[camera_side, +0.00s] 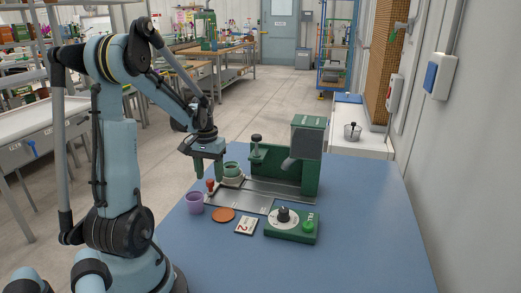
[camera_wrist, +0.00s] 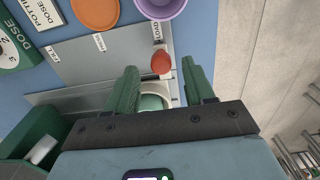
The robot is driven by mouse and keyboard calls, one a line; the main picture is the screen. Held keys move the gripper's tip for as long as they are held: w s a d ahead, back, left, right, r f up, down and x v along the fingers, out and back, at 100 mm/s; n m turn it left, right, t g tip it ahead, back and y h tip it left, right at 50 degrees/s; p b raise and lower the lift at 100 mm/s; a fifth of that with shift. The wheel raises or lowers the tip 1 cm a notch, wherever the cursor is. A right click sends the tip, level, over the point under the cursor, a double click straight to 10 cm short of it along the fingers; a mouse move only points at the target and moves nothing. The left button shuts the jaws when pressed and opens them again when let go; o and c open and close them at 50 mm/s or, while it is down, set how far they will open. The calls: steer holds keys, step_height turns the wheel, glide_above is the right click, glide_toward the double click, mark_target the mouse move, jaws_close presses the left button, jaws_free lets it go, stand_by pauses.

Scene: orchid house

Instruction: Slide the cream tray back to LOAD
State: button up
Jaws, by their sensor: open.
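The cream tray (camera_side: 233,182) sits at the left end of the metal track (camera_side: 240,201) with a green pot (camera_side: 231,168) in it. In the wrist view the tray (camera_wrist: 168,89) is partly hidden by my gripper and lines up with the LOAD label (camera_wrist: 157,30). A red knob (camera_wrist: 161,63) stands at the tray's near side; I cannot tell if it is joined to it. My gripper (camera_side: 208,172) points down above and beside the tray. Its fingers (camera_wrist: 159,70) are open, with the knob and tray showing between them and nothing held.
The green dosing machine (camera_side: 308,145) stands behind the track on the right. A purple pot (camera_side: 194,203), an orange saucer (camera_side: 223,215), a card marked 2 (camera_side: 245,226) and a green dial box (camera_side: 291,231) lie in front. The blue table's right side (camera_side: 365,220) is clear.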

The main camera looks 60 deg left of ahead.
steer(key=shift+r, duration=2.2)
steer(key=w+d+r+m+t, duration=0.2)
steer(key=d+m+t, duration=0.1)
steer(key=d, duration=1.1)
steer(key=w+d+r+m+t, duration=0.1)
steer(key=w+d+m+t, duration=0.2)
steer(key=d, duration=1.1)
steer(key=m+t, duration=0.1)
steer(key=m, duration=0.2)
steer(key=shift+w+d+r, duration=0.15)
steer(key=shift+r, duration=0.25)
